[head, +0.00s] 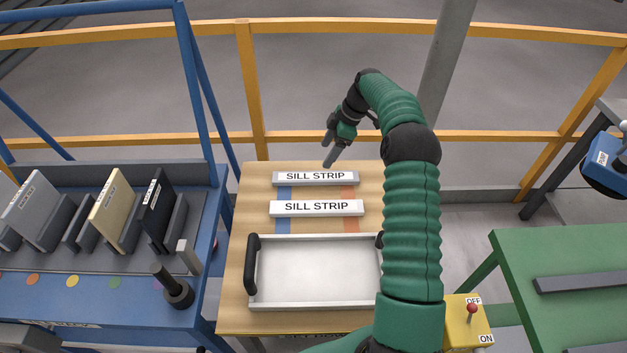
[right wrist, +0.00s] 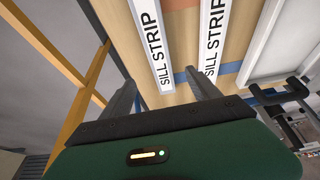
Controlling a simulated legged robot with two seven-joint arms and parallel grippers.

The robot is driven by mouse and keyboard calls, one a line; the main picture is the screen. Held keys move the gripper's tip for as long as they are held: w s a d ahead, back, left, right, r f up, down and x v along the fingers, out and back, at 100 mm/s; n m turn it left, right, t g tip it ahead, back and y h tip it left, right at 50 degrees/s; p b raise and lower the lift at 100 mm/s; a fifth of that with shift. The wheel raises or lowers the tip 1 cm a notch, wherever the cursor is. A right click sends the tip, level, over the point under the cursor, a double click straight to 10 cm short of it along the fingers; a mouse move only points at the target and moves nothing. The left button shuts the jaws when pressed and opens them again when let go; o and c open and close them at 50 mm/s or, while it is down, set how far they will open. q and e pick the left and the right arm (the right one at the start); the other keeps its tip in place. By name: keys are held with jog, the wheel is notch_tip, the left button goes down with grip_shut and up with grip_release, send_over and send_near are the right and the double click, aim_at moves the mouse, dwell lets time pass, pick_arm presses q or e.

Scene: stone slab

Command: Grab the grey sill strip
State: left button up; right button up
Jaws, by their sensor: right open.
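The grey sill strip (head: 315,183) lies across the back of the wooden table, with a white SILL STRIP label on top. A second, whiter sill strip (head: 316,208) lies parallel in front of it. My right gripper (head: 330,160) is open and empty, pointing down just behind and above the grey strip. In the right wrist view, the grey strip (right wrist: 153,42) is the left one, and its near end shows between the open fingers (right wrist: 160,88); contact cannot be told. The whiter strip (right wrist: 214,40) is to its right. My left gripper is not in view.
A light tray with black handles (head: 315,301) stands on the wooden table (head: 233,305) in front of the strips. A blue rack (head: 110,300) with upright panels is at left, a green table (head: 570,250) at right. Yellow railing (head: 300,140) runs behind.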

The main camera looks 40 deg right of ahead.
aim_at(316, 176)
jog(key=f, duration=0.2)
jog(key=w+f, duration=0.1)
jog(key=f, duration=0.4)
jog(key=shift+w+d, duration=0.15)
jog(key=shift+w, duration=0.2)
jog(key=a+f, duration=0.2)
jog(key=f, duration=0.1)
jog(key=shift+w+a, duration=0.15)
jog(key=shift+w+a+f, duration=0.15)
jog(key=shift+a+f, duration=0.05)
jog(key=shift+a, duration=0.15)
jog(key=shift+d+f, duration=0.15)
jog(key=shift+d, duration=0.3)
jog(key=c, duration=0.7)
jog(key=shift+a, duration=0.1)
jog(key=c, duration=0.5)
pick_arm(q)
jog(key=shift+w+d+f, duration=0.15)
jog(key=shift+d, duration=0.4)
pick_arm(e)
jog(key=shift+a, duration=0.1)
grip_shut()
